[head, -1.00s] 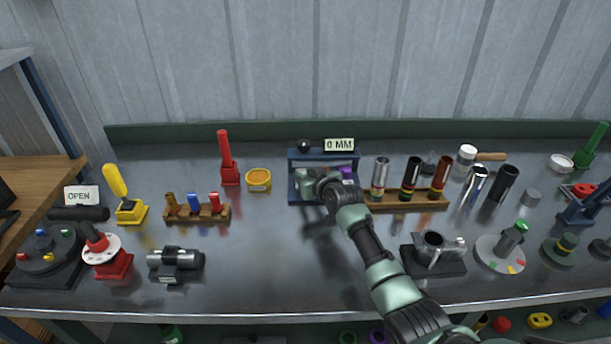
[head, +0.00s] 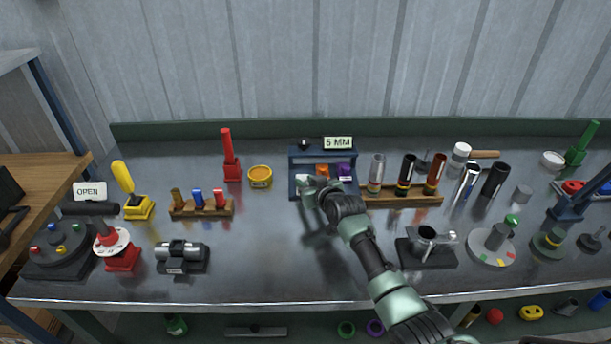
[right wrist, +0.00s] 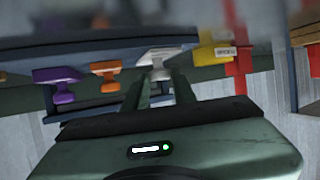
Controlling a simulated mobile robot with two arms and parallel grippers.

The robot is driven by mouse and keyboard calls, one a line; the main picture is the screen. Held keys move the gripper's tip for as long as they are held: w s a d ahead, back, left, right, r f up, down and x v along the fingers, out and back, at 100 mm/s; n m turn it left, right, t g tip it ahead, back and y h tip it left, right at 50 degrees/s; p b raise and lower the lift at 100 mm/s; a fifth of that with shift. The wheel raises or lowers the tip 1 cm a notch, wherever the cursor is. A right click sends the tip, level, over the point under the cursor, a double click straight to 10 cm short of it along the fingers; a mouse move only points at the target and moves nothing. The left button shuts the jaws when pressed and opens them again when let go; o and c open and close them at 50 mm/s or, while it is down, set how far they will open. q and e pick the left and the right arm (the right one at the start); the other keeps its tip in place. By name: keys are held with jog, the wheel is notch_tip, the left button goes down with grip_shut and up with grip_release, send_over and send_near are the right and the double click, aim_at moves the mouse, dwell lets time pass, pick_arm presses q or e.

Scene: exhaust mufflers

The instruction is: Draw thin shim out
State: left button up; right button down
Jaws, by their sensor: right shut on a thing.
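The blue shim rack (head: 322,153) stands at the back middle of the bench. It holds a white shim (head: 301,178), an orange shim (head: 323,170) and a purple shim (head: 344,170) side by side. In the right wrist view, the white shim (right wrist: 160,57) is between my fingers, with the orange shim (right wrist: 105,70) and purple shim (right wrist: 60,82) to its left. My right gripper (right wrist: 158,88) is shut on the white shim's handle; in the head view it (head: 308,186) partly hides that shim. My left gripper is not in view.
A sign reading 5 MM (head: 338,142) and a black knob (head: 304,145) top the rack. A yellow dish (head: 260,176) stands left of it, a wooden rack of tubes (head: 420,197) right. The bench in front (head: 270,240) is clear.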

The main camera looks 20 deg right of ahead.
jog(key=shift+a+f, duration=0.1)
jog(key=shift+f, duration=0.1)
jog(key=c, duration=1.2)
grip_release()
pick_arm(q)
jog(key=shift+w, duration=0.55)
pick_arm(e)
jog(key=shift+o, duration=0.2)
jog(key=shift+w, duration=0.1)
jog(key=shift+r, duration=0.1)
jog(key=shift+v, duration=3.9)
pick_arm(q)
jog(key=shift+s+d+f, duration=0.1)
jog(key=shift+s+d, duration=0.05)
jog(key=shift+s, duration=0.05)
